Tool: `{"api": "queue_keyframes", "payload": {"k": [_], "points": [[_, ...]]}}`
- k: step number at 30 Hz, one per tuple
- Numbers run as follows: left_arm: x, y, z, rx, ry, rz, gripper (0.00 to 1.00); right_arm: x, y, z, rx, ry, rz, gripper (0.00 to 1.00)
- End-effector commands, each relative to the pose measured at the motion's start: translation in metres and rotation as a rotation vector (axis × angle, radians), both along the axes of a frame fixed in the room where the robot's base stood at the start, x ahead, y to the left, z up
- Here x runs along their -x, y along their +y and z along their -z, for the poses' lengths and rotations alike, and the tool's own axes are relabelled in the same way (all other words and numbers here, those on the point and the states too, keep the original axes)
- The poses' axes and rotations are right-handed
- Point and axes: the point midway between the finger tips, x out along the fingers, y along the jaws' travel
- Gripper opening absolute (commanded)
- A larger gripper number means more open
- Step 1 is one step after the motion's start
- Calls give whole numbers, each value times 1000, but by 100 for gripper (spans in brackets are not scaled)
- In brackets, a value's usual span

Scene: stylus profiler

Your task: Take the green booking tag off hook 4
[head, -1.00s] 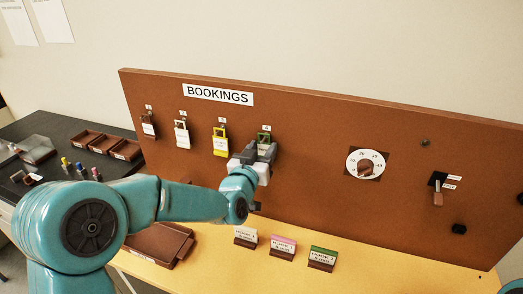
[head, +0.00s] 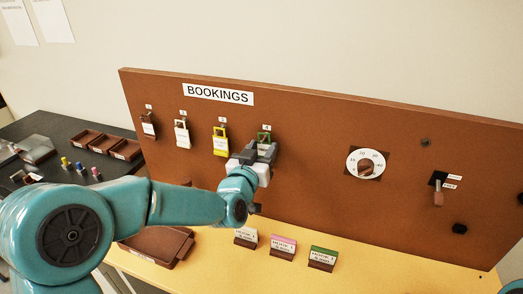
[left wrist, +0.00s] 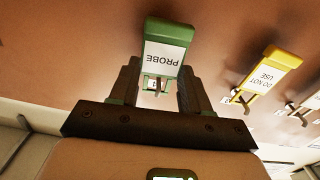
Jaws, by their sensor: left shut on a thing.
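The green booking tag (head: 264,136) is at hook 4, the rightmost place in the row on the brown board. My left gripper (head: 258,153) is shut on it and covers its lower part in the head view. In the left wrist view the green tag (left wrist: 166,53), labelled PROBE, appears upside down between the fingers (left wrist: 158,90). Its open loop is near hook 4's small number plate. I cannot tell whether the loop is still around the hook. My right gripper is not in view.
Several small label stands, including a pink one (head: 283,246), stand on the yellow table below. A dial (head: 367,163) and a switch (head: 438,190) are on the board's right.

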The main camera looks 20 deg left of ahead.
Motion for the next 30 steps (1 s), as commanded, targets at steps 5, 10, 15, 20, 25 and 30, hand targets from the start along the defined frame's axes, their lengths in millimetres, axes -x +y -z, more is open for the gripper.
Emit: {"api": "queue_keyframes", "payload": {"k": [5, 10, 15, 20, 25, 30], "points": [[1, 0, 0, 0, 0, 0, 0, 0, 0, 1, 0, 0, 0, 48], [10, 0, 1, 0, -2, 0, 0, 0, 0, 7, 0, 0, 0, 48], [21, 1, 1, 0, -1, 0, 0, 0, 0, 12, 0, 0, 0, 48], [32, 1, 1, 1, -1, 0, 0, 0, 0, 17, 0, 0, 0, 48], [43, 1, 1, 0, -1, 1, 0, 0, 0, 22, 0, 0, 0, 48], [54, 2, 1, 0, -2, 0, 0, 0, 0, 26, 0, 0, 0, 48]]}}
